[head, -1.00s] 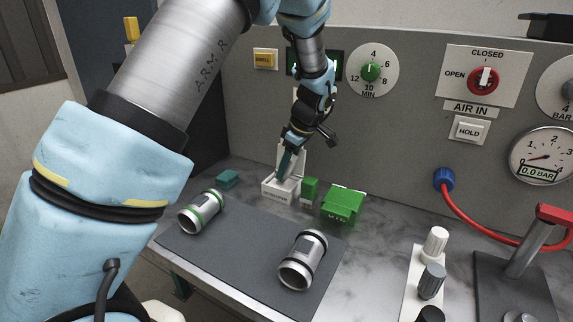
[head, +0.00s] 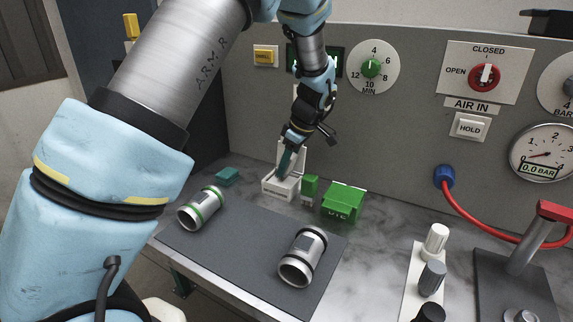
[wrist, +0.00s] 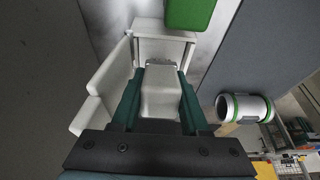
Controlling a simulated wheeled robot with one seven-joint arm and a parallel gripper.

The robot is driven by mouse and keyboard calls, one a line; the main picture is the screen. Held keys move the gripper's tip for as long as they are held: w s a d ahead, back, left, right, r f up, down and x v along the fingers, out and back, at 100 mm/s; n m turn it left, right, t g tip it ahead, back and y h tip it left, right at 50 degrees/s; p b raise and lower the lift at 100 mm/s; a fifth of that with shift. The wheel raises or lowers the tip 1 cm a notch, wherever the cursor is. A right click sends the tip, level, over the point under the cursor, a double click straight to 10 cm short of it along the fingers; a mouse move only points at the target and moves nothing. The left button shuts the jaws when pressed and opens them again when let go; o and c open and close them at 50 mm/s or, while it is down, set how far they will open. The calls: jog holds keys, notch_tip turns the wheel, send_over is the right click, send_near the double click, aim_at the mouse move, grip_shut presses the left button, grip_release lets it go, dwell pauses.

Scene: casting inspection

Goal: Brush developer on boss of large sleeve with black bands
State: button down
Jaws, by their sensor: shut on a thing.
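The sleeve with black bands (head: 304,257) lies on its side at the right of the dark mat in the head view. My gripper (head: 284,172) points down into an open white box (head: 270,188) at the back of the bench. In the wrist view, the dark green fingers of my gripper (wrist: 160,92) are shut on a pale block-shaped handle (wrist: 160,88). The lower end of the handle is hidden. The white box (wrist: 103,84) shows around it. The sleeve's boss cannot be made out clearly.
A sleeve with green bands (head: 200,208) lies at the mat's left; it also shows in the wrist view (wrist: 245,107). A small green block (head: 309,187) and a larger green box (head: 343,201) stand right of the white box. The dark mat (head: 245,240) is clear between the sleeves.

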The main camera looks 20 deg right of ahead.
jog(key=shift+f+b, duration=0.3)
jog(key=shift+f, duration=0.1)
dwell(1.3)
jog(key=shift+r, duration=0.1)
jog(key=shift+r+p, duration=2.05)
jog(key=shift+r, duration=1.4)
